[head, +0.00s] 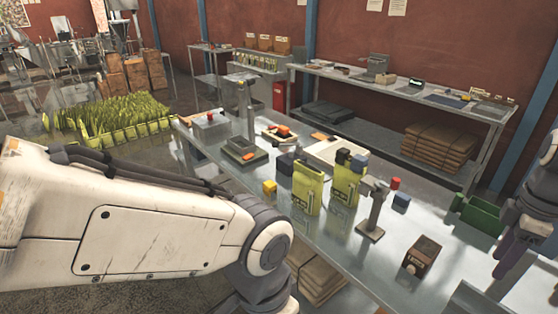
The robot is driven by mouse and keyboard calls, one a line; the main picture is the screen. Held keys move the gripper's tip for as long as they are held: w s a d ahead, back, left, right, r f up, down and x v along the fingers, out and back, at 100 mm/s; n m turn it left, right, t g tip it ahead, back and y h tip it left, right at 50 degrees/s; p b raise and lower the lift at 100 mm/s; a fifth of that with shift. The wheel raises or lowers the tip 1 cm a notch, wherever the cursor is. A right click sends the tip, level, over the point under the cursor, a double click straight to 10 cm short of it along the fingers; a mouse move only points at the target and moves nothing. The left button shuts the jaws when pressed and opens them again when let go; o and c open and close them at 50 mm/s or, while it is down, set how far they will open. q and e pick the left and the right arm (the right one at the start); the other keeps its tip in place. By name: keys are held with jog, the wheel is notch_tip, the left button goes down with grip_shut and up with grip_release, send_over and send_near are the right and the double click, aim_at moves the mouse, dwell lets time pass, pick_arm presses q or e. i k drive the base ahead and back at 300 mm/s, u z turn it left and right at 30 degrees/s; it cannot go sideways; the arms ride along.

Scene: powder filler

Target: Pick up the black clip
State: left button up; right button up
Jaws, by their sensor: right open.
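I cannot clearly make out the black clip. A small black piece (343,156) sits at the top of the right yellow-green bag (346,185), with a dark blue piece (358,163) beside it; either is too small to name surely. The left yellow-green bag (307,188) stands upright next to it. My right gripper (514,258) is at the right edge, partly cut off, open and apart from the bags. My left arm crosses the lower left; its gripper is out of the frame.
A green bin (481,213) is at the right. The table's front middle is clear.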

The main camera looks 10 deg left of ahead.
aim_at(342, 153)
jog(key=u, duration=1.25)
jog(key=i, duration=1.9)
jog(key=z, duration=1.15)
jog(key=i, duration=0.55)
jog(key=z, duration=0.4)
